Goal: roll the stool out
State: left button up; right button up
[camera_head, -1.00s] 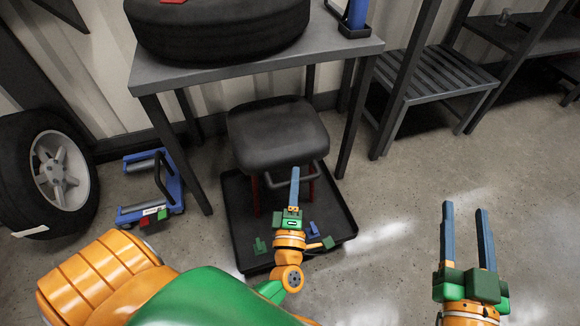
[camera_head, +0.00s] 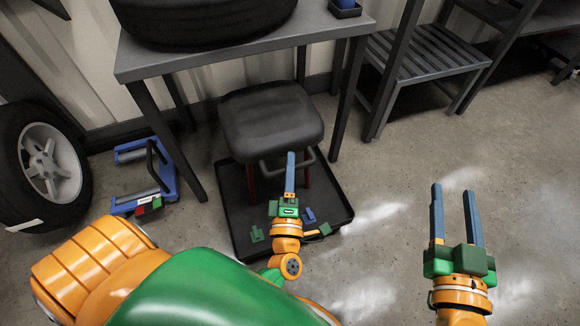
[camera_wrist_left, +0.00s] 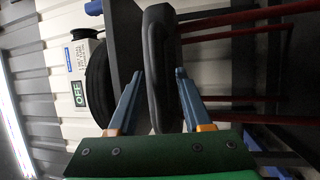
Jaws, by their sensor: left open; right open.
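The stool (camera_head: 270,122) has a dark padded seat, red legs and a grey bar handle (camera_head: 287,164) below the front edge of its seat. It stands in a black tray (camera_head: 335,212), partly under the table. My left gripper (camera_head: 290,165) is in front of the stool, its fingers seen edge-on near the handle. In the left wrist view the open fingers (camera_wrist_left: 155,100) lie on both sides of the dark seat (camera_wrist_left: 160,65); I cannot tell whether they touch it. Red legs (camera_wrist_left: 240,20) show at the right there. My right gripper (camera_head: 455,212) is open and empty over the floor.
The grey table (camera_head: 255,58) with a black tyre (camera_head: 200,15) stands over the stool. A blue roller frame (camera_head: 145,178) and a wheel (camera_head: 45,165) are at left. A slatted rack (camera_head: 425,52) is at right. The floor at front right is clear.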

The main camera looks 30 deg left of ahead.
pick_arm(q)
jog(key=v, duration=0.7)
pick_arm(e)
jog(key=f, duration=0.1)
jog(key=f+g, duration=0.1)
jog(key=shift+s+d+f+g, duration=0.1)
jog(key=shift+d+f+g, duration=0.2)
jog(key=shift+f, duration=0.1)
